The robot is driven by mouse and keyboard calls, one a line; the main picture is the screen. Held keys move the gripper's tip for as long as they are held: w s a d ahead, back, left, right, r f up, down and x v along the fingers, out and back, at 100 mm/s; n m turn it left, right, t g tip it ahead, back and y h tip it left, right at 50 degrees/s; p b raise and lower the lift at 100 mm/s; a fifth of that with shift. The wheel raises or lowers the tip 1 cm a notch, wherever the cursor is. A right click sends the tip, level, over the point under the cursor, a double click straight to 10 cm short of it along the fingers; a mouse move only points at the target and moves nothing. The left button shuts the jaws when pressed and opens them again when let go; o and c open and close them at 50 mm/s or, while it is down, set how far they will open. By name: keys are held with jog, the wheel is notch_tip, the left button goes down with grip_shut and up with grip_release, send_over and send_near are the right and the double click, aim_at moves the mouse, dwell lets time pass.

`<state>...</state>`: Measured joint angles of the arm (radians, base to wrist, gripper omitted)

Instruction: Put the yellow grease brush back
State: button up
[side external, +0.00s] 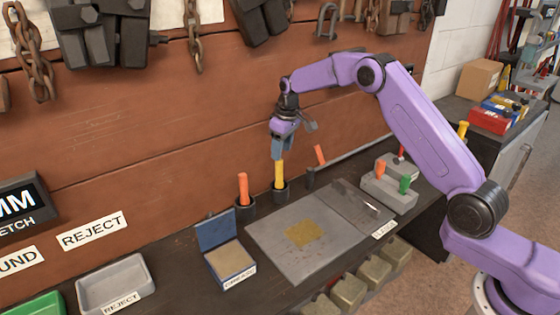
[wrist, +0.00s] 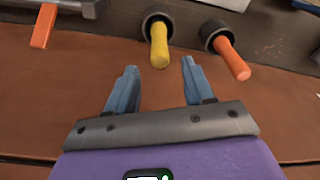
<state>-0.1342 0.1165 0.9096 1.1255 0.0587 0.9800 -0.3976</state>
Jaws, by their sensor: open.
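The yellow grease brush (side external: 279,174) stands upright with its handle up in a dark round cup (side external: 281,193) near the wall. In the wrist view its yellow handle (wrist: 159,45) rises from the cup (wrist: 150,18), and its top end shows between my fingertips. My gripper (side external: 278,153) is open and points down at the top of the handle. In the wrist view both fingers of my gripper (wrist: 159,64) are apart, with a gap visible on each side of the handle. The brush's lower end is hidden in the cup.
An orange-handled tool (side external: 243,188) stands in a cup close on the left. Another orange handle (side external: 320,154) leans on the right. A blue open box (side external: 216,231), a grey plate (side external: 283,256) with a yellowish patch and a grey block (side external: 393,199) with coloured handles lie in front.

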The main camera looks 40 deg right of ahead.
jog(key=s+a+r+n, duration=0.2)
jog(key=s+a+r, duration=0.3)
jog(key=s, duration=0.5)
jog(key=s+a+r+n, duration=0.2)
jog(key=s+a+r, duration=0.35)
jog(key=s, duration=0.55)
jog(key=s+d+f+n, duration=0.1)
jog(key=s+d, duration=0.3)
jog(key=s, duration=1)
jog(key=s+d+f+n+g, duration=0.1)
jog(key=s+d+n, duration=0.2)
jog(key=s, duration=1.1)
jog(key=shift+s+d, duration=0.15)
jog(key=shift+d, duration=0.8)
jog(key=shift+r, duration=0.1)
